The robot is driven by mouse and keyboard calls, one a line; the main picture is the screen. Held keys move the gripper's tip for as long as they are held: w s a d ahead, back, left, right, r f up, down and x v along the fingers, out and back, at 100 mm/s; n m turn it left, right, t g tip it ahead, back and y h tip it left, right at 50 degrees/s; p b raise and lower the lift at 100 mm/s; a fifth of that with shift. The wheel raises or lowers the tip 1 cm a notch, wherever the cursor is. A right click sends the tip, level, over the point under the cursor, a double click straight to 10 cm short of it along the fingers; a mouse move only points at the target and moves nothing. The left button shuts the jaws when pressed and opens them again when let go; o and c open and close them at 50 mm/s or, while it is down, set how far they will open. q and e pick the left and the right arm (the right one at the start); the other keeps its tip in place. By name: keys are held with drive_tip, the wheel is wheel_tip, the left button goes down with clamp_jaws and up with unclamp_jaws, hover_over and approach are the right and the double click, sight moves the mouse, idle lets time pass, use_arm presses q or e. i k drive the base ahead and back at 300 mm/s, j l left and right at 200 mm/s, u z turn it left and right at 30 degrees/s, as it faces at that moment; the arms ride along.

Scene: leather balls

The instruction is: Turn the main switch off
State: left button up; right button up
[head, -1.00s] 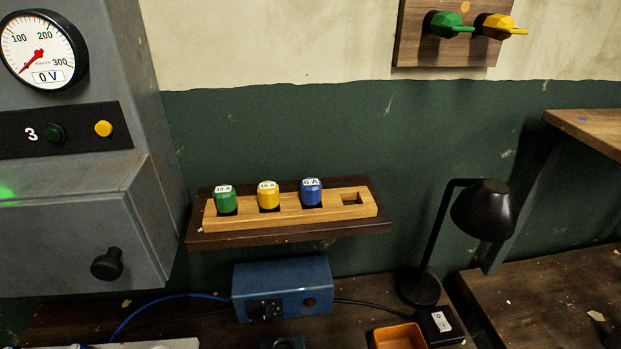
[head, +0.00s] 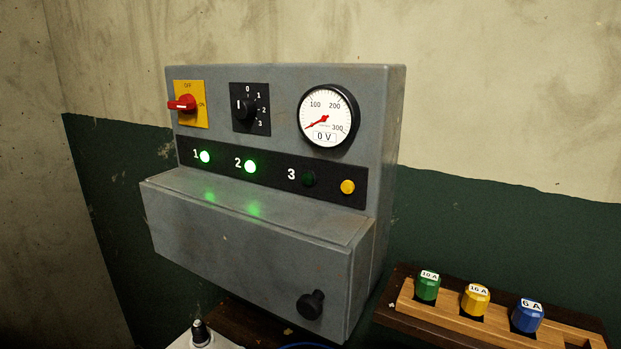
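The main switch is a red rotary handle (head: 183,103) on a yellow plate (head: 190,118) marked OFF at the top and ON at the right. It sits at the upper left of the grey cabinet's (head: 386,95) front. The red handle lies about level, not pointing up at OFF. Neither of my grippers is in view.
A black selector (head: 247,110) and a voltmeter (head: 327,117) reading 0 V sit right of the switch. Lamps 1 (head: 205,156) and 2 (head: 249,166) glow green; lamp 3 (head: 308,179) is dark. A black knob (head: 311,304) juts from the lower box. A fuse rack (head: 408,300) stands lower right.

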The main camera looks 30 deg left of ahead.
sight(186, 103)
drive_tip(key=j+u, duration=0.1)
drive_tip(key=u, duration=0.25)
drive_tip(key=j+u, duration=0.1)
drive_tip(key=u, duration=0.2)
drive_tip(key=j+u, duration=0.1)
drive_tip(key=u, duration=0.25)
